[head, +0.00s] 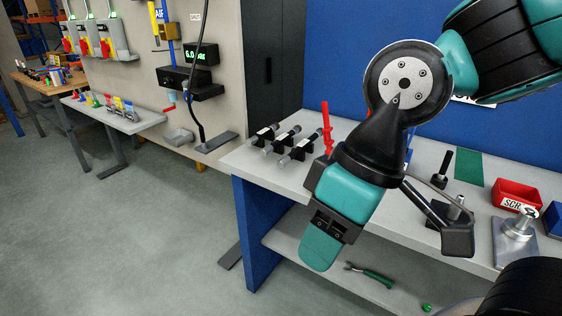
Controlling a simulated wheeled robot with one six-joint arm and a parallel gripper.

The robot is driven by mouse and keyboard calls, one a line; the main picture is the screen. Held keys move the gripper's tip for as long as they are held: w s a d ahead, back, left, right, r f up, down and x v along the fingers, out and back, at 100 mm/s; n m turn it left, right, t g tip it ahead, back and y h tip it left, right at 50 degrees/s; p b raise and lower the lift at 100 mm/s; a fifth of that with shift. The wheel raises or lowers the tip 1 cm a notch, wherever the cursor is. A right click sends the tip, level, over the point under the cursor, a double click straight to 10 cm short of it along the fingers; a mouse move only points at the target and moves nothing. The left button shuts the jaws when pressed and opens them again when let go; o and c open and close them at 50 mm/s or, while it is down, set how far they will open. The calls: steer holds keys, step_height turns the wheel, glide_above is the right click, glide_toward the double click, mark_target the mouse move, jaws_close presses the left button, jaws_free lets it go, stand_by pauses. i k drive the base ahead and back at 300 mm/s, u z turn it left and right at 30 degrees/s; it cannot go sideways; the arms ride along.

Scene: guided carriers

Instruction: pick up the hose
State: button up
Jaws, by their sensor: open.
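My gripper (320,248) is open, in front of the workbench, pointing down and to the left. It holds nothing that I can see and is well to the right of the hose. My forearm hides part of the bench.
The workbench (245,165) carries black-and-grey fittings (285,143), a red tool (327,128) and a red bin (516,195). Green-handled pliers (372,276) lie on its lower shelf. A narrow shelf (140,122) stands at left. The grey floor (130,240) in front is clear.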

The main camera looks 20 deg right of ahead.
mark_target(282, 163)
steer(key=u, duration=0.4)
steer(key=k, duration=0.9)
steer(key=u, duration=0.65)
steer(key=i, duration=1.6)
steer(key=z, duration=0.25)
steer(key=i, duration=1.05)
steer(key=z, duration=1.35)
steer(key=i, duration=0.8)
steer(key=z, duration=1)
steer(key=i, duration=0.25)
steer(key=z, duration=0.25)
